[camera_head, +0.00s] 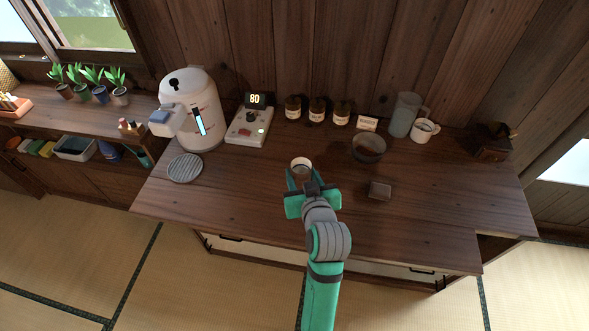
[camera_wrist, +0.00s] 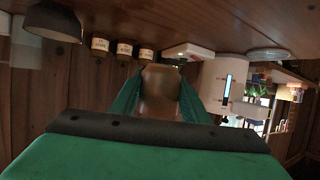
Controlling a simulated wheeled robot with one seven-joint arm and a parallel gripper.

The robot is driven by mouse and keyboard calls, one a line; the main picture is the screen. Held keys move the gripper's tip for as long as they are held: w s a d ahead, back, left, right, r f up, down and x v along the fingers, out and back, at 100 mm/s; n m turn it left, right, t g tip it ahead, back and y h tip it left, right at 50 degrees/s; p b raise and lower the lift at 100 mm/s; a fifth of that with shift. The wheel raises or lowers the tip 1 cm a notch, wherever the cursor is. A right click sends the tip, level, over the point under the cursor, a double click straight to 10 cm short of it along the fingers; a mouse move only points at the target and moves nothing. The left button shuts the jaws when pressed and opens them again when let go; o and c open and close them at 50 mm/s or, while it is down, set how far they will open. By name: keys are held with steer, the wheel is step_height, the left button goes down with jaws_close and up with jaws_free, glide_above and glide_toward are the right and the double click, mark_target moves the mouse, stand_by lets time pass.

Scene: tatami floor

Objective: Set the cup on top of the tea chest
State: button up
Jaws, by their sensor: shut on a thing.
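A small cup with a pale rim (camera_head: 301,162) is between the fingers of my gripper (camera_head: 303,178), over the middle of the counter. My gripper is shut on it. In the wrist view, which is upside down, the cup (camera_wrist: 160,88) shows brownish between the two green fingers (camera_wrist: 160,95). I cannot tell whether its base touches the counter. A small dark brown box (camera_head: 380,189) lies on the counter to the right of my gripper. A larger dark wooden box (camera_head: 490,142) stands at the far right end. I cannot tell for sure which is the tea chest.
A dark bowl (camera_head: 368,148), a grey pitcher (camera_head: 403,115) and a white mug (camera_head: 424,131) stand behind to the right. Several jars (camera_head: 317,109) line the back. A scale-like device (camera_head: 250,127), white dispenser (camera_head: 198,115) and round grate (camera_head: 185,168) stand left. The counter's front is clear.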

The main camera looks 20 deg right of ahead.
steer(key=w+a+f, duration=0.1)
steer(key=w+f, duration=0.2)
steer(key=w, duration=0.4)
glide_above(280, 177)
steer(key=s, duration=0.1)
step_height(280, 177, down, 5)
steer(key=shift+d, duration=0.1)
steer(key=shift+w+f, duration=0.45)
steer(key=shift+f, duration=1.65)
steer(key=shift+f, duration=0.1)
steer(key=o, duration=1.1)
steer(key=shift+o, duration=0.2)
